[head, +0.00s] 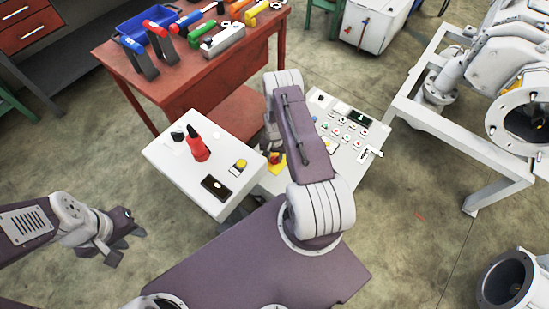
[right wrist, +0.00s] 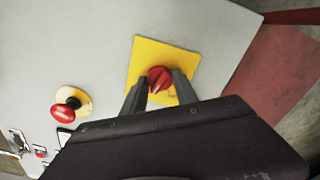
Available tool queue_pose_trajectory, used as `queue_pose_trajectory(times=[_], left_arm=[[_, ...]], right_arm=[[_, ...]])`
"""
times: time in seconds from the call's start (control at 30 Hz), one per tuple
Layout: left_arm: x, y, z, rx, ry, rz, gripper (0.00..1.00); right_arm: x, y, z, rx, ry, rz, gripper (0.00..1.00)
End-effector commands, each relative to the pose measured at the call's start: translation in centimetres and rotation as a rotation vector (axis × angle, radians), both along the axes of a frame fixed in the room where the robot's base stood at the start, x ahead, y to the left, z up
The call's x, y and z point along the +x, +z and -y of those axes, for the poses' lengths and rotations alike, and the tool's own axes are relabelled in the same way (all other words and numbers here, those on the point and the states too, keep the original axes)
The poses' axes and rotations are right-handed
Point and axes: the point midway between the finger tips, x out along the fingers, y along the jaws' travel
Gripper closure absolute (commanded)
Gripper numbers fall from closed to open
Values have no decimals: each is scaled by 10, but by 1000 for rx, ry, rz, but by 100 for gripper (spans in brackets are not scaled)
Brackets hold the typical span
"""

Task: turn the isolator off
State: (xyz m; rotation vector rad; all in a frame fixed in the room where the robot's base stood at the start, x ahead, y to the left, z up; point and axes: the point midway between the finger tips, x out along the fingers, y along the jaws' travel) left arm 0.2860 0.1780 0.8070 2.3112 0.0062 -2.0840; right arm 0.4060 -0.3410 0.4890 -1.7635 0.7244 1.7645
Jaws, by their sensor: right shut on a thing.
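The isolator is a red rotary knob (right wrist: 160,78) on a square yellow plate (right wrist: 148,52), set in a pale panel. In the head view the yellow plate (head: 277,169) shows beside my right arm, which partly covers it. My right gripper (right wrist: 161,91) is shut on the red knob, with one finger on each side of it. A small pale mark shows on the knob between the fingers; the exact turn angle is hard to tell. My left gripper (head: 126,247) is open and empty over the floor, at the left of the head view.
A red mushroom button (right wrist: 66,110) sits beside the isolator. A white console (head: 180,160) carries a red lever (head: 197,146); a button panel (head: 350,140) stands on the right. A red workbench (head: 170,85) holds tools. White pipework (head: 480,80) stands at right. Floor at left is clear.

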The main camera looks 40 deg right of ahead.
Motion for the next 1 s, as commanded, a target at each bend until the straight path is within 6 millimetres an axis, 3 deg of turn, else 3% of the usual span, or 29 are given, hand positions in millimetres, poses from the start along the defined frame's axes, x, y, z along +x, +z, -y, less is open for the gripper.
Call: queue_pose_trajectory(times=[1.0], left_arm=[[0,-16,0,0,0,0,64]], right_arm=[[1,0,0,-1,901,2,100]])
